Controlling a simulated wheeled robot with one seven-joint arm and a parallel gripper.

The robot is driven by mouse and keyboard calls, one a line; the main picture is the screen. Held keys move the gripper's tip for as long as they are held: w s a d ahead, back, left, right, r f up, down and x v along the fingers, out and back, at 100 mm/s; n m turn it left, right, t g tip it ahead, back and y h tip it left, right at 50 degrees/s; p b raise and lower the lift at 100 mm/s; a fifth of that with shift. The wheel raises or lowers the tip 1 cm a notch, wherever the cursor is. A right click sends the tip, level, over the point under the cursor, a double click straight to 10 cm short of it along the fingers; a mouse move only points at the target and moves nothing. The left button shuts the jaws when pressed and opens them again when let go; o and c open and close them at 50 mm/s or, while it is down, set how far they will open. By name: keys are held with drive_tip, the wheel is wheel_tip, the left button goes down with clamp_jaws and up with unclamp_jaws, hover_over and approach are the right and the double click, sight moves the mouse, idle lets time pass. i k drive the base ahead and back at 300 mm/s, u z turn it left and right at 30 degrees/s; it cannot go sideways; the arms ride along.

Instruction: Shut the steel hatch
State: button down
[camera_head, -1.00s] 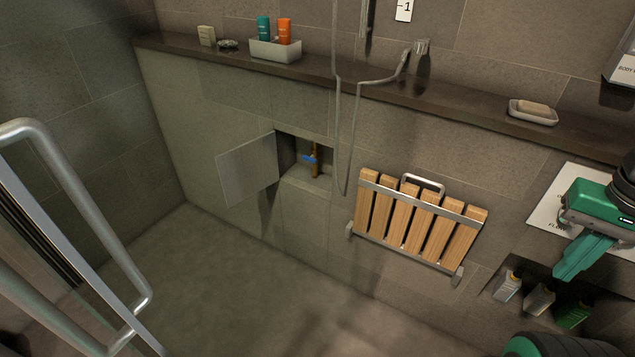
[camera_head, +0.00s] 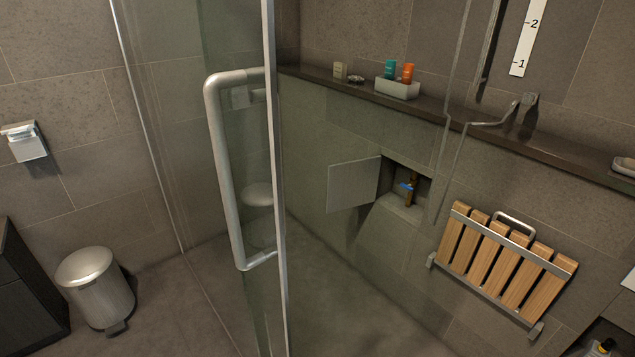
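The steel hatch (camera_head: 353,186) is a flat grey square panel low on the shower wall. It stands open, swung out to the left of its recess. The recess (camera_head: 414,178) shows a brass pipe with a blue valve handle (camera_head: 407,187) inside. My gripper is not in view now.
A glass shower door with a long metal handle (camera_head: 226,170) stands upright in front, left of the hatch. A folded wooden slatted seat (camera_head: 495,262) is on the wall to the right. A ledge (camera_head: 450,121) runs above, and a hose hangs right of the recess. Floor inside looks clear.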

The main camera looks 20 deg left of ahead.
sight(352, 184)
drive_tip(key=u, duration=0.25)
drive_tip(key=i, duration=1.3)
drive_tip(key=u, duration=0.1)
